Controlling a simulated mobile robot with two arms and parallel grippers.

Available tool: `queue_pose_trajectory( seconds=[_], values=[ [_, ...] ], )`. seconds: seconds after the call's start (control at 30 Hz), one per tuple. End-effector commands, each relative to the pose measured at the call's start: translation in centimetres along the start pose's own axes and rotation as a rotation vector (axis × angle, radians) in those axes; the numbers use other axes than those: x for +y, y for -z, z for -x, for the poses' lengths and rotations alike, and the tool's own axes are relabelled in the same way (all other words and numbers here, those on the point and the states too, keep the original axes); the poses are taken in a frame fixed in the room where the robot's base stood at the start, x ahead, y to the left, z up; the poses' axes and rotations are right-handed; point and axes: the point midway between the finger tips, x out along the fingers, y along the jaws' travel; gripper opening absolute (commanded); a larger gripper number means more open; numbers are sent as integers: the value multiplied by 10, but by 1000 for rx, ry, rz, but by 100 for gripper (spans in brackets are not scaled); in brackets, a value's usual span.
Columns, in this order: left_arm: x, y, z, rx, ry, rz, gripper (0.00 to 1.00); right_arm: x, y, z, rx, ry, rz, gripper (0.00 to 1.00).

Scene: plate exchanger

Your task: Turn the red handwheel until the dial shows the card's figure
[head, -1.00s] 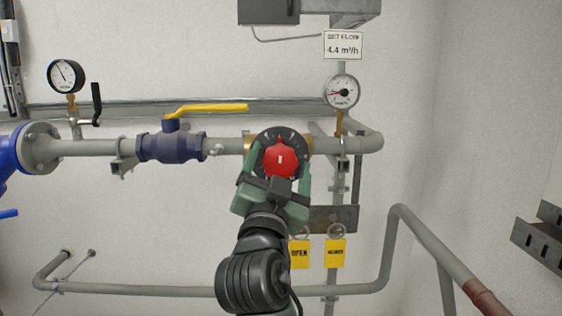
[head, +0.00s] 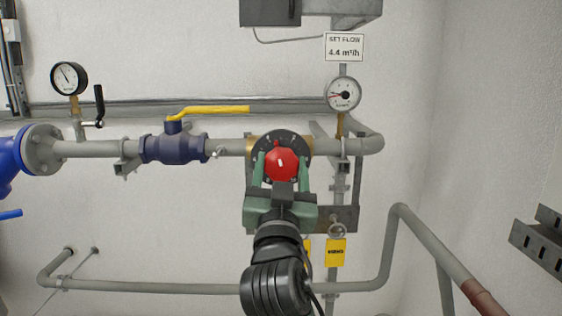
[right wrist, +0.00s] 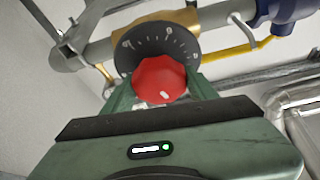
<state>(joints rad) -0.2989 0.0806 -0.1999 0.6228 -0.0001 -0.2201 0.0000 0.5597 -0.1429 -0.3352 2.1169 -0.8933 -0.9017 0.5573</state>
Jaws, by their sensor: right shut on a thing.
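The red handwheel (head: 281,164) sits in front of a black scale disc (head: 297,139) on the brass valve in the grey pipe. In the right wrist view the handwheel (right wrist: 160,79) has a white mark near its lower edge. My right gripper (head: 281,174) has its green fingers on either side of the wheel and is shut on it. The dial (head: 343,95) is a round white gauge at upper right; its red needle points left, its figures too small to read. The card (head: 344,47) above it reads SET FLOW 4.4 m³/h. My left gripper is out of view.
Left along the pipe (head: 90,148) are a dark blue valve (head: 174,148) with a yellow lever (head: 208,109) and another gauge (head: 68,78). A yellow tag (head: 336,252) hangs below right; another is mostly behind my arm. A grey pipe runs along the bottom.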

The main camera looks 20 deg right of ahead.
Motion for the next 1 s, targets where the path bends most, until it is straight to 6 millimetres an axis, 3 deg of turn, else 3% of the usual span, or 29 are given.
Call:
queue_pose_trajectory(
  seconds=[0.47,1.0],
  values=[
    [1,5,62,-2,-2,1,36,1,7,-3,-1,174,423,17],
    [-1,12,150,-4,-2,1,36,2,9,-4,-1,372,899,17]
  ],
)
